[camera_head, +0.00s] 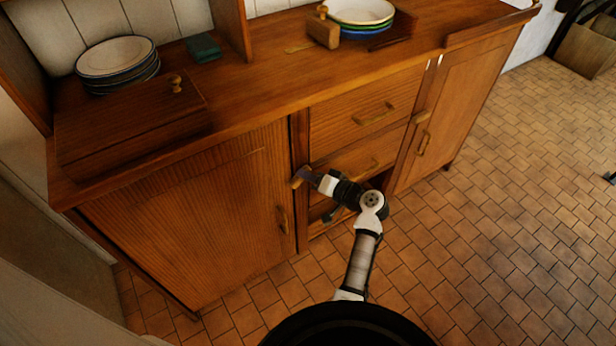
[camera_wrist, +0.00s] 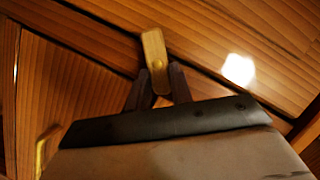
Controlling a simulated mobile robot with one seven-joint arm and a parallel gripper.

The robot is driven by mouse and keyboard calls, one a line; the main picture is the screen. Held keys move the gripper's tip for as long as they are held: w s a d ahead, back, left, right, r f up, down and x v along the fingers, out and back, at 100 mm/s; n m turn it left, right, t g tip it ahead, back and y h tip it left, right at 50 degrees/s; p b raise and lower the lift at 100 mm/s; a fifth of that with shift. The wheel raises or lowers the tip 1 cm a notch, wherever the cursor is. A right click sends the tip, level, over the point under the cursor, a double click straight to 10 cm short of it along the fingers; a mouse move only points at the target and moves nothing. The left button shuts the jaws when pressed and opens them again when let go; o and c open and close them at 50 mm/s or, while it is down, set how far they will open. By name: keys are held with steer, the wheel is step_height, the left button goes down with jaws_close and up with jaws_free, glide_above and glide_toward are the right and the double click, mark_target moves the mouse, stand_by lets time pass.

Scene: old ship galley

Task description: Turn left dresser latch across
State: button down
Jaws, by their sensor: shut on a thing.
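The left latch is a small wooden turn-piece (camera_head: 297,181) on the dresser (camera_head: 245,130), at the upper right edge of the left door (camera_head: 200,215). It shows clearly in the wrist view (camera_wrist: 154,50), its lower end between my two dark fingers. My gripper (camera_head: 307,174) is shut on this latch, and its fingertips (camera_wrist: 157,88) hide the gripped end. In the wrist view the latch crosses a dark seam between wood panels. The left door looks closed, with a brass handle (camera_head: 282,220) that also shows in the wrist view (camera_wrist: 45,150).
Drawers (camera_head: 365,110) fill the middle, with a dark gap below them near my arm. A right latch (camera_head: 420,117) sits by the right door (camera_head: 455,110).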

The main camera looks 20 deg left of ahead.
steer(key=shift+w+d+f+m+g+y+b, duration=0.1)
steer(key=shift+f+m+y+b, duration=0.15)
steer(key=shift+m+y, duration=0.55)
steer(key=shift+f+m+g+y+b, duration=0.1)
steer(key=shift+f+m+y, duration=0.15)
steer(key=shift+m, duration=1)
steer(key=shift+w+d+f+m+g+y+b, duration=0.1)
steer(key=shift+f+m+y+b, duration=0.1)
steer(key=shift+m+y, duration=0.6)
steer(key=shift+m+h, duration=0.25)
steer(key=shift+m, duration=0.1)
steer(key=c, duration=1.2)
jaws_free()
steer(key=shift+c, duration=0.2)
steer(key=b+v, duration=0.2)
steer(key=v, duration=1.1)
steer(key=shift+s+d, duration=0.25)
steer(key=shift+d, duration=0.05)
